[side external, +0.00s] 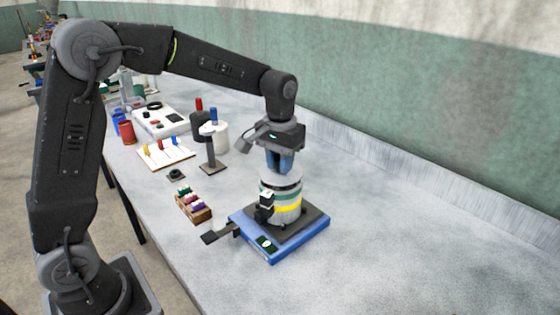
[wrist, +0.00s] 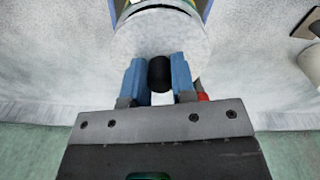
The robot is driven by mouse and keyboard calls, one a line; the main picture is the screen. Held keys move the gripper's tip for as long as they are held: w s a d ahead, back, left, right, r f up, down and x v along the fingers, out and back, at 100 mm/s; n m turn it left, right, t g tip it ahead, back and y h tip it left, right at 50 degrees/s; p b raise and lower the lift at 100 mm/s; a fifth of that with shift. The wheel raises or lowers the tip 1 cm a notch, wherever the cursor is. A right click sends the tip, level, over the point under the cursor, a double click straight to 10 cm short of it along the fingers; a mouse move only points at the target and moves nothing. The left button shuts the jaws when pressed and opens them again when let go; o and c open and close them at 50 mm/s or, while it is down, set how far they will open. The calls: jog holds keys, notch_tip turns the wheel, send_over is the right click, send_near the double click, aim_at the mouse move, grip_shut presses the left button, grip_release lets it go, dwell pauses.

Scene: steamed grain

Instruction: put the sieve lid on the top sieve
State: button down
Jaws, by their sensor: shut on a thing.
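My gripper (side external: 280,166) points straight down over the sieve stack (side external: 284,208), its blue fingers shut. In the wrist view my gripper (wrist: 160,76) is shut on the black knob of the pale round sieve lid (wrist: 160,38). In the side view the lid (side external: 281,178) is level at the top of the stack, lined up with it. I cannot tell whether it rests fully on the top sieve or sits slightly above. The stack has white, dark, green and yellow bands and stands upright on the dark plate of a blue-based device (side external: 296,246).
A black clamp-like part (side external: 265,207) stands at the stack's front. A wooden box of small coloured items (side external: 194,208) is to the left. Further back are a pegboard (side external: 166,156), a dark stand (side external: 211,152) and a white pot (side external: 218,134). The bench to the right is clear.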

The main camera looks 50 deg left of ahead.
jog(key=shift+f, duration=0.3)
jog(key=shift+f, duration=0.3)
jog(key=c, duration=0.9)
grip_release()
jog(key=shift+c, duration=0.2)
jog(key=shift+r, duration=0.1)
notch_tip(320, 180, up, 12)
jog(key=s+d+r+m+t, duration=0.1)
jog(key=s+r+m+t, duration=0.15)
jog(key=s, duration=1.05)
jog(key=s+f+t, duration=0.3)
jog(key=s+f, duration=0.4)
jog(key=s, duration=0.3)
jog(key=shift+d, duration=0.45)
jog(key=shift+m, duration=0.25)
